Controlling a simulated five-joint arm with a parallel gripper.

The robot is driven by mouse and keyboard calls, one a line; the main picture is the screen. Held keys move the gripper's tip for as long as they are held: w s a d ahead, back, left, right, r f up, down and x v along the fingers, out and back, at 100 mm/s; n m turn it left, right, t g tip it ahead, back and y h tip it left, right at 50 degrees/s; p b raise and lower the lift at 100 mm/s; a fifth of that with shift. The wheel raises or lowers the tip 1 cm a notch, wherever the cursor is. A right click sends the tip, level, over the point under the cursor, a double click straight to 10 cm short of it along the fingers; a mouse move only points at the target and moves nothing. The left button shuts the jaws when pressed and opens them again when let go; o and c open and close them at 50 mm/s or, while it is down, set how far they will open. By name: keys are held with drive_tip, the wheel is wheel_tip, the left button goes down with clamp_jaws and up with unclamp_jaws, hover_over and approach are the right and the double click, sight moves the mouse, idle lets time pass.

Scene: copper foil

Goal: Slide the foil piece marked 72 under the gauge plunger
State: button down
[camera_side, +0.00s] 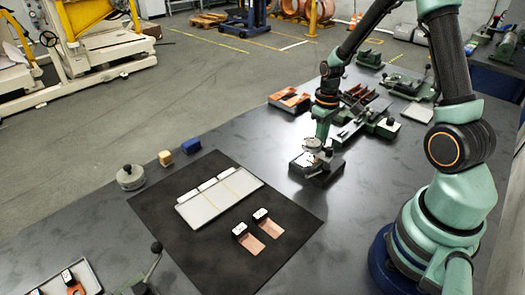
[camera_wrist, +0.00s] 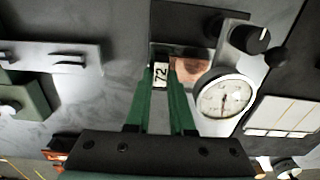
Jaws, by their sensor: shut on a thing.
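The foil piece marked 72 (camera_wrist: 188,71) shows its black-and-white number tag between my fingers in the wrist view. Its copper sheet lies to the right of the tag, over the dark gauge base, and runs partly behind the dial. My gripper (camera_wrist: 161,77) is shut on the tag. The gauge (camera_wrist: 224,103) has a round white dial that hides its plunger, so I cannot tell whether the foil lies under the tip. In the side view the gauge (camera_side: 309,165) stands on the dark bench with my gripper (camera_side: 320,143) right at it; the foil there is hidden.
Two other tagged foil pieces (camera_side: 270,228) (camera_side: 247,241) lie on the black mat (camera_side: 205,250), near a pale sectioned tray (camera_side: 206,208). A round grey weight (camera_side: 130,178), a wooden block (camera_side: 165,158) and a blue block (camera_side: 191,146) sit behind. Tools (camera_side: 375,115) stand beyond the gauge.

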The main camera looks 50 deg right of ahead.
drive_tip(key=shift+a, duration=0.55)
idle(0.6)
drive_tip(key=c, duration=1.1)
unclamp_jaws()
drive_tip(key=shift+r, duration=0.1)
drive_tip(key=shift+r, duration=1.4)
drive_tip(key=o, duration=0.5)
drive_tip(key=shift+r, duration=0.1)
drive_tip(key=shift+r, duration=1.9)
